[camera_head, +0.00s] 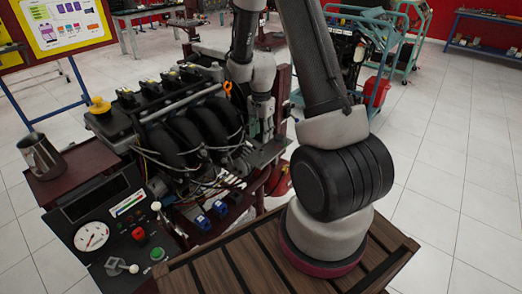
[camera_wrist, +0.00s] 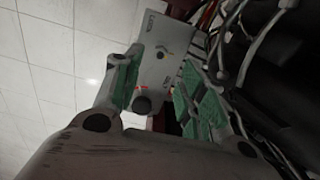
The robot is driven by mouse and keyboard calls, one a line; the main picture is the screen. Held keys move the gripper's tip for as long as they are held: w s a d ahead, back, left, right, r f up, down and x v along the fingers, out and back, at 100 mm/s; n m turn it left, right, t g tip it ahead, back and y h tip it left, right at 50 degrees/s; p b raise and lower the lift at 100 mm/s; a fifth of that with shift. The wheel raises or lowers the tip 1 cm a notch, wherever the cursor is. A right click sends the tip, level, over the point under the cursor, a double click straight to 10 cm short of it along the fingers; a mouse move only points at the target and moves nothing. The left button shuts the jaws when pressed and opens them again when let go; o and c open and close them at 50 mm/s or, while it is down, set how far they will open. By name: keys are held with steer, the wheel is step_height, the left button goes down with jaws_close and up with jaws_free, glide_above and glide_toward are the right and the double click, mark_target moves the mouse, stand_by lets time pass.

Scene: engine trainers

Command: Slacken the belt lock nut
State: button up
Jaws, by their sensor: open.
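In the wrist view a light grey plate (camera_wrist: 173,38) with lettering that appears to read "LOCK" lies ahead of my gripper (camera_wrist: 158,92). A small round fitting (camera_wrist: 160,54) sits on the plate below that lettering. A dark round knob or nut (camera_wrist: 143,104) with a red mark above it shows between my fingers, nearer the left one. I cannot tell for certain which is the belt lock nut. My green-padded fingers are spread apart and hold nothing. In the head view my arm reaches down at the right side of the engine (camera_head: 190,125); the fingertips are hard to make out there.
Cables and hoses (camera_wrist: 262,42) run close to the right finger. In the head view a control panel with a gauge (camera_head: 92,236) stands front left, with a metal jug (camera_head: 40,155) behind it. Tiled floor (camera_head: 450,200) is clear at the right.

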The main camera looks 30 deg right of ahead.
mark_target(261, 150)
steer(key=shift+f, duration=0.5)
step_height(261, 150, down, 7)
steer(key=shift+r, duration=0.1)
jaws_close()
